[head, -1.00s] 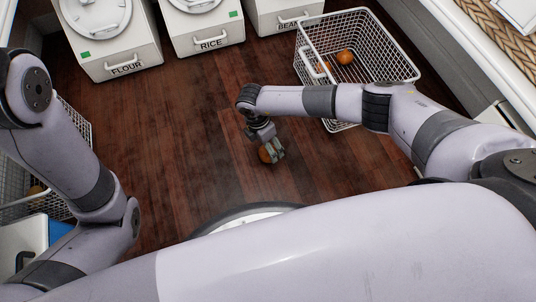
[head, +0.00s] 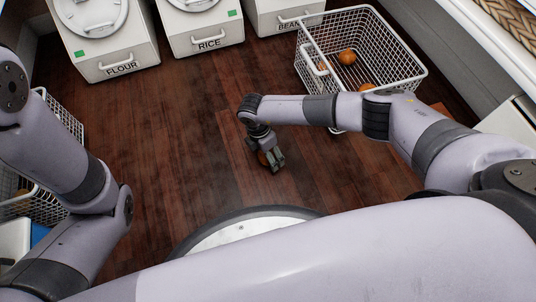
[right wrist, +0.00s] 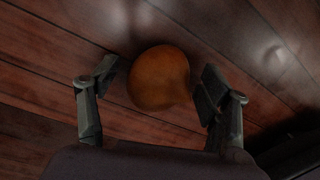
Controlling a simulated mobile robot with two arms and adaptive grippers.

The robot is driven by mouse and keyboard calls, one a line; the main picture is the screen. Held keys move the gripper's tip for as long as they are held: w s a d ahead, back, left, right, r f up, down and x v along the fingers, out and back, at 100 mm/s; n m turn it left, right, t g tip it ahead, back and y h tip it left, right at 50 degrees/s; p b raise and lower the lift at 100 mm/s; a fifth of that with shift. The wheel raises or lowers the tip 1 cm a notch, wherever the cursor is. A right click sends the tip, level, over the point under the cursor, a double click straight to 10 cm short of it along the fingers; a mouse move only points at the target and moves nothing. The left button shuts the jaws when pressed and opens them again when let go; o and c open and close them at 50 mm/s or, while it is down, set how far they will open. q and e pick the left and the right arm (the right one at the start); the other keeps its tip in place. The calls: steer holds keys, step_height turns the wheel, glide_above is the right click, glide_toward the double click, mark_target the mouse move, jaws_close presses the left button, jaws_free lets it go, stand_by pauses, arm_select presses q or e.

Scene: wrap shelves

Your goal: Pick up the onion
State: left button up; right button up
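The onion (right wrist: 159,78) is round and orange-brown and lies on the wooden floor between the two fingers of my right gripper (right wrist: 154,82) in the right wrist view. The fingers are spread. A gap shows at the left finger; the right finger is very close to the onion, and I cannot tell whether it touches. In the head view my right gripper (head: 277,160) points down at the floor and covers most of the onion (head: 263,158). My left arm shows at the left, but its gripper is out of view.
A white wire basket (head: 312,62) with orange-brown round items (head: 347,56) stands at the back right. Another wire basket (head: 62,117) is at the left. White bins labelled FLOUR (head: 120,62), RICE (head: 205,40) and BEANS (head: 285,15) line the back. The middle floor (head: 180,130) is clear.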

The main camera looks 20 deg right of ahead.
steer(key=c, duration=1.2)
steer(key=shift+c, duration=0.2)
